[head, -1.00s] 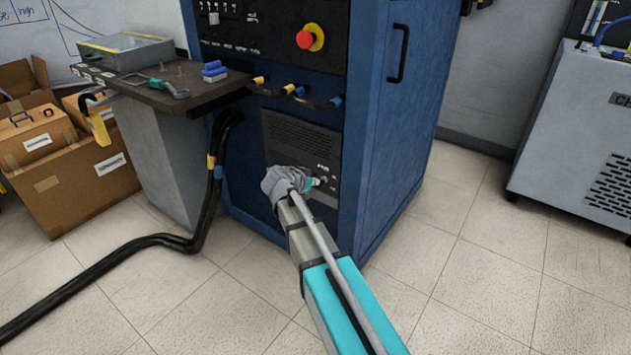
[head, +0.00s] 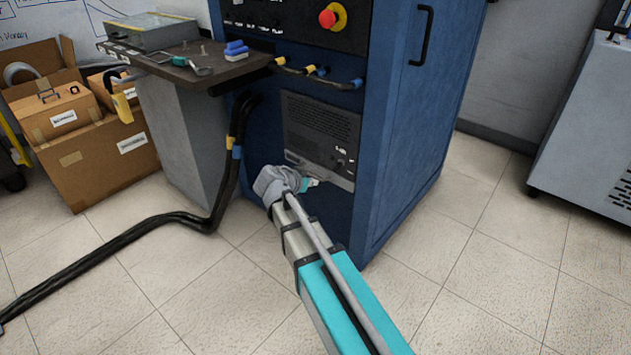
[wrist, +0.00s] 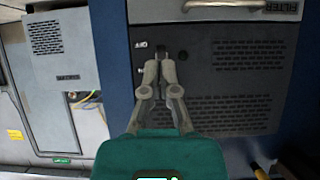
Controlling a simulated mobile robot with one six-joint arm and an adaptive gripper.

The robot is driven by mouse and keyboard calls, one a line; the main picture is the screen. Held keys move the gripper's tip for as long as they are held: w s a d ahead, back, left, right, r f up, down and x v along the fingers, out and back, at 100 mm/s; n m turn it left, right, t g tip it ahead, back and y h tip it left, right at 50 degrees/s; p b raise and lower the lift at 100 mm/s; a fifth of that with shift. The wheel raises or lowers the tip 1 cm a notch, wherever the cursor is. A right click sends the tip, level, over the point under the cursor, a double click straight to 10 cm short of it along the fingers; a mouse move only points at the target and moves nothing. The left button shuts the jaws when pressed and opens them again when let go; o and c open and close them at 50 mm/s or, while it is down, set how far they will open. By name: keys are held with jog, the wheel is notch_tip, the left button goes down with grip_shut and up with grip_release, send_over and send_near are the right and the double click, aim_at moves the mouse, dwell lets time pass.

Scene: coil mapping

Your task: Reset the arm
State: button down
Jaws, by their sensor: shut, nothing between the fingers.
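My gripper (wrist: 160,69) is in the middle of the wrist view, its two fingers together and empty. It is in front of a dark vented panel (wrist: 238,75) low on the blue cabinet. In the head view my arm reaches forward from the lower right, and its grey wrist end is in front of the cabinet's lower part. Only a small teal part of the gripper shows there; the fingers cannot be made out. The same vented panel (head: 322,132) shows behind and above the wrist.
The blue cabinet (head: 398,150) carries a red emergency button (head: 327,19). A dark shelf (head: 180,68) holds tools and a box at left. Cardboard boxes (head: 98,158) stand farther left. Thick black cables (head: 105,250) run over the floor. A grey machine (head: 590,125) stands at right. Floor between is clear.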

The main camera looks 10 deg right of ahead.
dwell(0.3)
jog(key=s+d+r+n+g+y+p, duration=0.1)
jog(key=s+n+g+y+p, duration=0.4)
jog(key=s, duration=0.5)
jog(key=s+d+r+n+g+y+p, duration=0.2)
jog(key=s+n+y+p, duration=0.3)
jog(key=s, duration=0.6)
notch_tip(320, 180, up, 37)
jog(key=h+p, duration=0.1)
jog(key=p, duration=3.7)
jog(key=shift+f+p, duration=0.15)
jog(key=shift+p, duration=0.15)
jog(key=shift+w, duration=0.1)
